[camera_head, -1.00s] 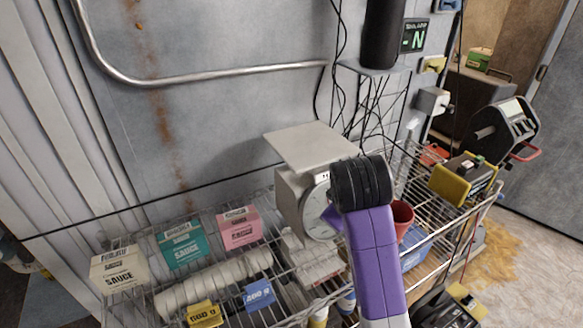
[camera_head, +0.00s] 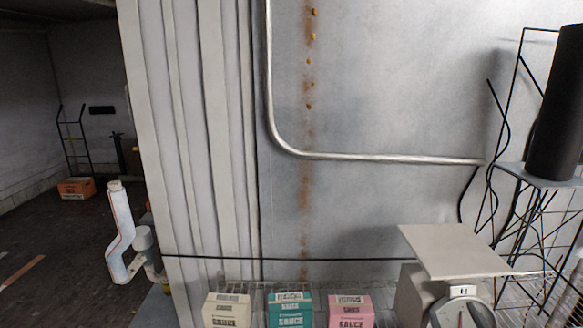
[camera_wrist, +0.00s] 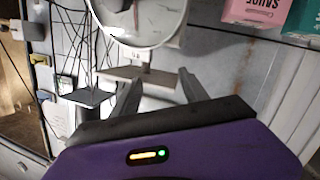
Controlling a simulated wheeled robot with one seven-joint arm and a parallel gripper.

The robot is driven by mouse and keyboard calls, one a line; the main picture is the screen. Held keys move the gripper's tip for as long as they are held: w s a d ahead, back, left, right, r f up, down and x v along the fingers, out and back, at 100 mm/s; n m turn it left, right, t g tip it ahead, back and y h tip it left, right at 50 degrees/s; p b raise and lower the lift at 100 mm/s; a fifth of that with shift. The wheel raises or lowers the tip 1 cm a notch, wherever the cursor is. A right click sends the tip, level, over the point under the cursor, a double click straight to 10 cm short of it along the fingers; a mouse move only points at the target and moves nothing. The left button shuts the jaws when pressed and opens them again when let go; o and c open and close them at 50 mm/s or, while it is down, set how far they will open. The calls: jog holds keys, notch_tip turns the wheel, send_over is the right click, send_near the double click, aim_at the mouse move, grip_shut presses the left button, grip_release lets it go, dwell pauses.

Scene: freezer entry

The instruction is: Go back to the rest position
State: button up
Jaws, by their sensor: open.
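My gripper (camera_wrist: 158,90) shows in the wrist view, its two grey fingers apart with nothing between them. My purple wrist housing fills the bottom of that view. The kitchen scale (camera_wrist: 140,18) with its round dial is at the top of the wrist view, beyond the fingers and apparently apart from them. In the head view my arm and gripper are out of sight. The scale (camera_head: 455,255) stands there at the lower right, with its flat pan on top.
White (camera_head: 227,310), teal (camera_head: 290,309) and pink (camera_head: 351,311) sauce boxes stand in a row on the wire shelf. A steel rail (camera_head: 390,158) runs along the wall. A black cylinder (camera_head: 556,115) is at right. Dark open floor (camera_head: 55,235) lies at left, with an orange box (camera_head: 76,188).

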jog(key=s+a+f+y+b, duration=0.1)
jog(key=s+a+f, duration=0.2)
jog(key=s, duration=0.9)
jog(key=s+a+f+m+y+b, duration=0.1)
jog(key=s+f, duration=0.5)
jog(key=s, duration=0.6)
jog(key=s+a+f+g+y+b, duration=0.1)
jog(key=s+a+f, duration=0.4)
jog(key=s, duration=0.8)
jog(key=shift+a+f+m+y+b, duration=0.25)
jog(key=shift+y+b, duration=0.25)
jog(key=shift+b, duration=0.5)
